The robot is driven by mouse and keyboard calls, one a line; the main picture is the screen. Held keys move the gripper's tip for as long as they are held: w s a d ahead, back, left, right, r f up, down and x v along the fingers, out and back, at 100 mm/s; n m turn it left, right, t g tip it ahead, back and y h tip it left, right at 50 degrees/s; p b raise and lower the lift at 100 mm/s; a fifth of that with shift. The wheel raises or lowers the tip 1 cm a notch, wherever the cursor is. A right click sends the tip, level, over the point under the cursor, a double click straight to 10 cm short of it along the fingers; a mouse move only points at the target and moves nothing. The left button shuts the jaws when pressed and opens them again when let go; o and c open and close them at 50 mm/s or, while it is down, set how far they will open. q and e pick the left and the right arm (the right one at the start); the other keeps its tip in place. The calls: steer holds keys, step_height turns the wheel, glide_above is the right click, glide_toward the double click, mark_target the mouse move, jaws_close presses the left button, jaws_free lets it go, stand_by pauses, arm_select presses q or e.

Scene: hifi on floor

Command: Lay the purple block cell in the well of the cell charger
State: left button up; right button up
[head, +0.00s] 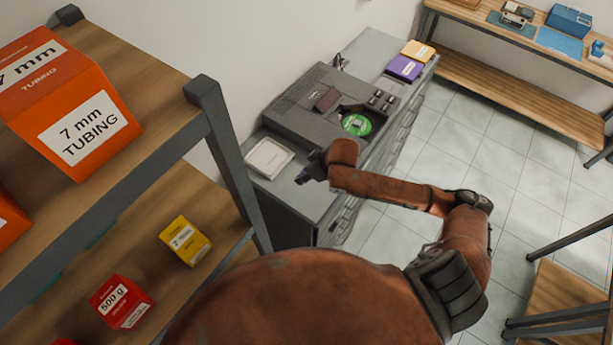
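My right gripper (310,170) reaches in from the right. It hangs over the near part of the grey cabinet, just right of a pale square tray-like unit (268,157) with a shallow recess, which looks like the cell charger. A small dark purplish patch (302,178) shows at the fingertips. It may be the purple block cell, but the fingers are too small and dark to tell whether they hold it. The recess of the pale unit looks empty. My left gripper is not in view.
A dark hi-fi unit (300,103) with a green disc (357,125) in its open bay stands on the grey cabinet (275,205). A purple box (403,68) and an orange box (417,51) lie at its far end. A shelf with boxes (85,132) stands close at left.

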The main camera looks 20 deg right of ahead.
steer(key=f, duration=0.1)
steer(key=w+d+f, duration=0.1)
steer(key=w+f, duration=0.1)
steer(key=shift+w+d, duration=0.1)
steer(key=shift+d, duration=0.15)
steer(key=shift+f+p, duration=0.7)
steer(key=shift+f, duration=1)
steer(key=o, duration=1.2)
steer(key=shift+f, duration=0.1)
steer(key=shift+o, duration=0.2)
